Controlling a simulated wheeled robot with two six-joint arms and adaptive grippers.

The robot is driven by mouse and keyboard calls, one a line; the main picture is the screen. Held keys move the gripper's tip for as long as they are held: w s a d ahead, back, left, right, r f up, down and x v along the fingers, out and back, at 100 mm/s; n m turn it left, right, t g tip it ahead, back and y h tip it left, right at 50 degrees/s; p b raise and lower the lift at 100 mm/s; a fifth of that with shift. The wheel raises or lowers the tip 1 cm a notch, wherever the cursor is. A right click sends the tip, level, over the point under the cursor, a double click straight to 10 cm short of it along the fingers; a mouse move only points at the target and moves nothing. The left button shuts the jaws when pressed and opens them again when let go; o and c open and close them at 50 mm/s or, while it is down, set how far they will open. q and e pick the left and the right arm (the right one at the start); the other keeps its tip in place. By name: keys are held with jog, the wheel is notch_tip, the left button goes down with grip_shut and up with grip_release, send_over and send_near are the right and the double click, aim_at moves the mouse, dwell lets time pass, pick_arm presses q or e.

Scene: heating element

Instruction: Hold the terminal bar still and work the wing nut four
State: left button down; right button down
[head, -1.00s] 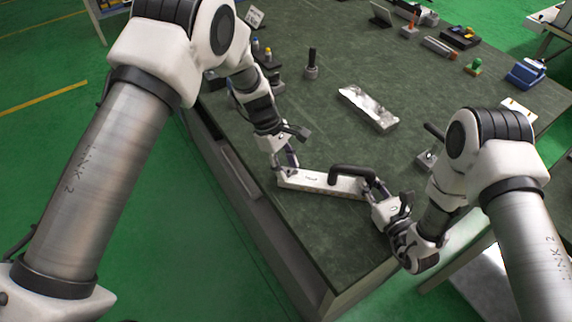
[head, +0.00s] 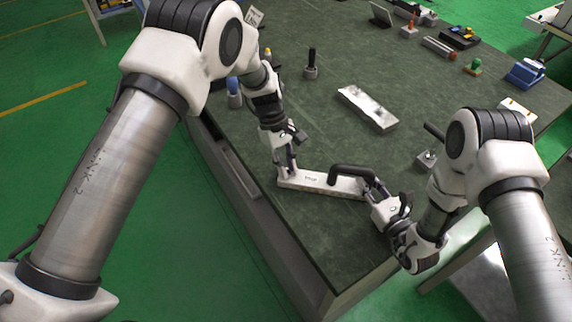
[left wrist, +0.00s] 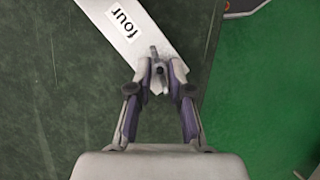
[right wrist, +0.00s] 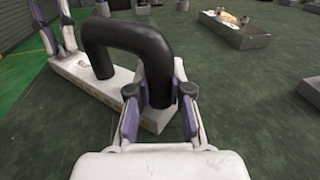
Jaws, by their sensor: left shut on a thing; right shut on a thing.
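The terminal bar (head: 316,182) is a pale metal bar lying on the green table near its front edge. A label reading "four" (left wrist: 126,23) is on its top in the left wrist view. A black U-shaped handle (right wrist: 122,38) rises from the bar. My right gripper (right wrist: 160,95) is shut on one leg of this handle at the bar's right end. My left gripper (left wrist: 159,72) is shut on the small metal wing nut (left wrist: 155,62) at the bar's left end. The fingers hide part of the wing nut.
A second pale metal bar (head: 368,108) lies behind on the table. A dark upright post (head: 311,64) stands in a grey base. A blue-topped piece (head: 235,93) stands by the left edge. Several small items sit at the back right, among them a blue box (head: 526,74).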

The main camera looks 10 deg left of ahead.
pick_arm(q)
jog(key=m+y, duration=0.1)
jog(key=m, duration=0.1)
jog(key=m+g+y, duration=0.1)
jog(key=m, duration=0.2)
jog(key=shift+w+d+m, duration=0.15)
jog(key=shift+d+m, duration=0.05)
jog(key=shift+m, duration=0.1)
jog(key=m, duration=0.2)
jog(key=m+y, duration=0.1)
jog(key=m, duration=0.1)
jog(key=shift+d+g+y, duration=0.15)
jog(key=shift+g+y, duration=0.15)
jog(key=m+y, duration=0.1)
jog(key=m, duration=0.4)
jog(key=shift+d+y, duration=0.15)
jog(key=shift+y, duration=0.25)
jog(key=m, duration=0.2)
jog(key=m+t+y, duration=0.1)
jog(key=m, duration=0.2)
jog(key=shift+d+t+y, duration=0.1)
jog(key=shift+t+y, duration=0.2)
jog(key=c, duration=1.1)
grip_release()
